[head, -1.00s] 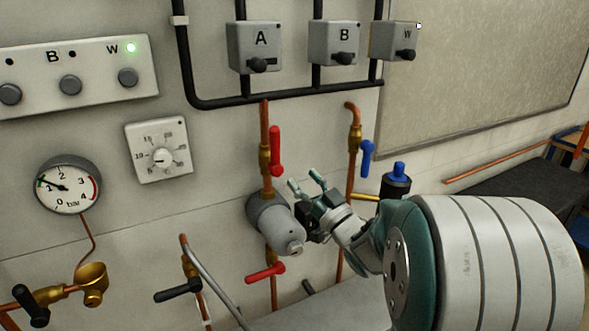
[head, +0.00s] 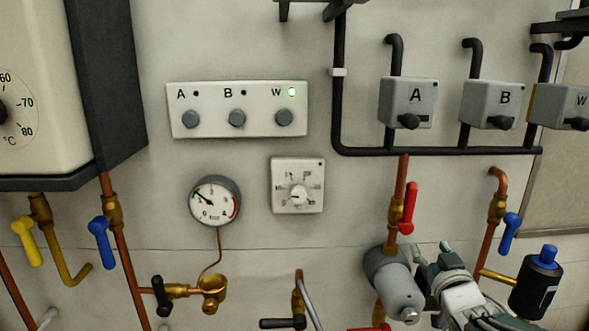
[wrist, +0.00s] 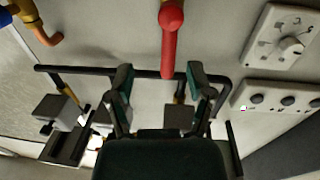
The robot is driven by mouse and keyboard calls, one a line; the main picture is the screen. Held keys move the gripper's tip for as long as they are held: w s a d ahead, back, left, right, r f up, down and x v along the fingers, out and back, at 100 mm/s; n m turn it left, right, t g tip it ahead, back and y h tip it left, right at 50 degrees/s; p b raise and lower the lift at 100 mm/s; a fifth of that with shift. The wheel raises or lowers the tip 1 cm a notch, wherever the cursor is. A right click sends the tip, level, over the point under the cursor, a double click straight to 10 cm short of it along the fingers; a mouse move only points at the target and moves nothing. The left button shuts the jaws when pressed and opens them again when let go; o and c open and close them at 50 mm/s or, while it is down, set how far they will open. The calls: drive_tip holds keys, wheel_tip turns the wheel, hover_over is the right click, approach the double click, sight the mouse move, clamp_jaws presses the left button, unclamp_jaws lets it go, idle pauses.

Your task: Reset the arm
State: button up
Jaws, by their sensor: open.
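My gripper (head: 432,251) is at the lower right of the head view, with its two fingers apart and nothing seen between them. It is just right of the grey pump (head: 390,282) and below the red lever (head: 408,207) on the copper pipe; I cannot tell whether it touches the pump. In the wrist view, the open fingers (wrist: 160,78) point up the picture, and the red lever (wrist: 169,45) hangs above and between them, apparently farther off. The rest of my arm is mostly below the head view's edge.
A black cylinder with a blue cap (head: 538,282) and a blue lever (head: 510,232) are right of my gripper. A gauge (head: 215,201), dial (head: 298,186) and button panel (head: 237,112) with W lit are left. Switch boxes (head: 407,103) are above.

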drive_tip(key=s+a+f+g, duration=0.2)
drive_tip(key=s+a+g, duration=0.1)
drive_tip(key=s, duration=0.4)
drive_tip(key=s+a+f+g, duration=0.3)
drive_tip(key=s+a+g, duration=0.1)
drive_tip(key=s, duration=0.4)
drive_tip(key=s+a+f+g+y, duration=0.1)
drive_tip(key=s+a+f+g, duration=0.2)
drive_tip(key=s, duration=0.5)
drive_tip(key=shift+a+g, duration=0.65)
drive_tip(key=shift+g, duration=0.55)
